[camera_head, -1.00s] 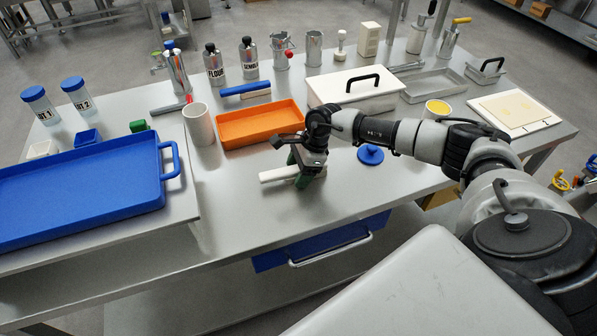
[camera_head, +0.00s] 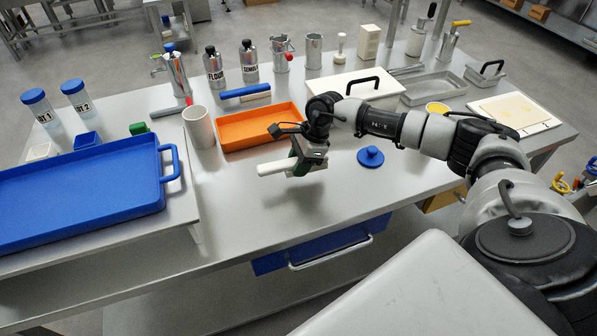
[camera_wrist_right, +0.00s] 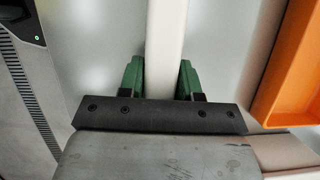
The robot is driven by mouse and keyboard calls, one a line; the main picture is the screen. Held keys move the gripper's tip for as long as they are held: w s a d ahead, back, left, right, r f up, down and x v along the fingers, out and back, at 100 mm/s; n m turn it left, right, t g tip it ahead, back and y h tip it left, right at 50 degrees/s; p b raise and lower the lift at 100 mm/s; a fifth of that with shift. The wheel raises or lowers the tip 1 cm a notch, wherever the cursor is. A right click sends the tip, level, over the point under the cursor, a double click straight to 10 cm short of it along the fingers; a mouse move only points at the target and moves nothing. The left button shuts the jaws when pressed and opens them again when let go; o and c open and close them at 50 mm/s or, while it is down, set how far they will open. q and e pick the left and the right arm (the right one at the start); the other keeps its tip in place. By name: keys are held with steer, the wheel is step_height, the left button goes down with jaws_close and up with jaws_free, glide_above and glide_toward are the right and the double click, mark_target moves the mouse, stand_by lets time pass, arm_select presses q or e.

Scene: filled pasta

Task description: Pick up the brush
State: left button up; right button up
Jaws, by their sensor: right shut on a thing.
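The brush, a pale cream bar (camera_head: 275,167), is in my right gripper (camera_head: 303,165) in the head view. One end sticks out to the left of the fingers, and the gripper hides the rest. It appears to hang a little above the metal table, with a shadow below. In the right wrist view, the bar (camera_wrist_right: 165,40) runs between the two green fingers of my right gripper (camera_wrist_right: 161,80), which are shut on it. Bristles cannot be made out. My left gripper is in neither view.
An orange tray (camera_head: 228,145) lies just behind the gripper, with a light cup (camera_head: 199,127) left of it. A large blue tray (camera_head: 75,190) is at the left. A blue lid (camera_head: 371,157) lies to the right. The table's front middle (camera_head: 240,215) is clear.

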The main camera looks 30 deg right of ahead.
steer(key=s+d+r+b, duration=0.2)
steer(key=s+d+r, duration=0.3)
steer(key=d, duration=0.5)
step_height(320, 180, up, 3)
steer(key=shift+s+f, duration=0.2)
steer(key=shift+s, duration=0.2)
steer(key=shift+o, duration=1.4)
steer(key=shift+c, duration=0.8)
